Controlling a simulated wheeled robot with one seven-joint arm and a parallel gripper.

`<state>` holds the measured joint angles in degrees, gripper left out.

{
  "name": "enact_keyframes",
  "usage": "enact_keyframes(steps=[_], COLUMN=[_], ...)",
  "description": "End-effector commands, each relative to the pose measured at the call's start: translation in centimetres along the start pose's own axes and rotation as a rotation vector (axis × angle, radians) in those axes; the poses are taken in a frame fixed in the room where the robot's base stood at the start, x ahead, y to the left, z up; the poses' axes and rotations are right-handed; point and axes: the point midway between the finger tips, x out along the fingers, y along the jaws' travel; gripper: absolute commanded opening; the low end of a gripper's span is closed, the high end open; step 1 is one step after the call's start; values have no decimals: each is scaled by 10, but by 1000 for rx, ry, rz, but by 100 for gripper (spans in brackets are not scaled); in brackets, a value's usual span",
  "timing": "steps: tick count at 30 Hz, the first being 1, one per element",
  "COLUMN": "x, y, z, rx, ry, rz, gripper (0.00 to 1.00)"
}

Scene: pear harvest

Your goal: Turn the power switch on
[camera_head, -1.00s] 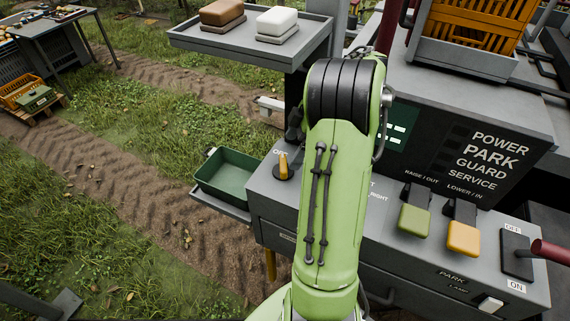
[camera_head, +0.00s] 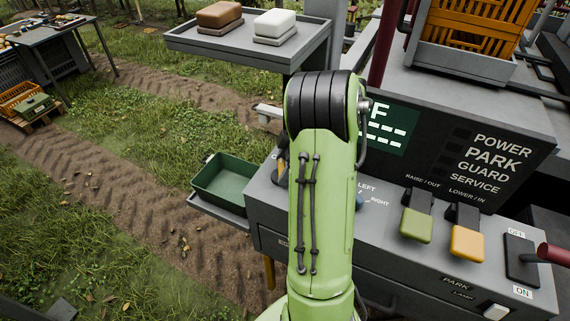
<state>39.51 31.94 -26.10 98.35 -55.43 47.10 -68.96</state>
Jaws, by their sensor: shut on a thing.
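My gripper (camera_head: 281,158) shows as a small dark part at the left edge of the arm, down at the knob. It is shut on the knob. The arm hides most of the gripper, so the angle of the knob cannot be read.
A green lever (camera_head: 416,225) and a yellow lever (camera_head: 467,243) stand right of my arm. A red-handled lever (camera_head: 555,254) sits between OFF and ON labels. A dark green tray (camera_head: 226,180) hangs left of the panel. A shelf (camera_head: 235,47) holds two blocks.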

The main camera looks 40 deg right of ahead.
Motion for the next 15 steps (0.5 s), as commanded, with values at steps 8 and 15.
enact_keyframes(steps=[8, 15], x=[0, 2], y=[0, -2], z=[0, 0], rx=[42, 177], ry=[1, 2], rz=[20, 77], gripper=[46, 46])
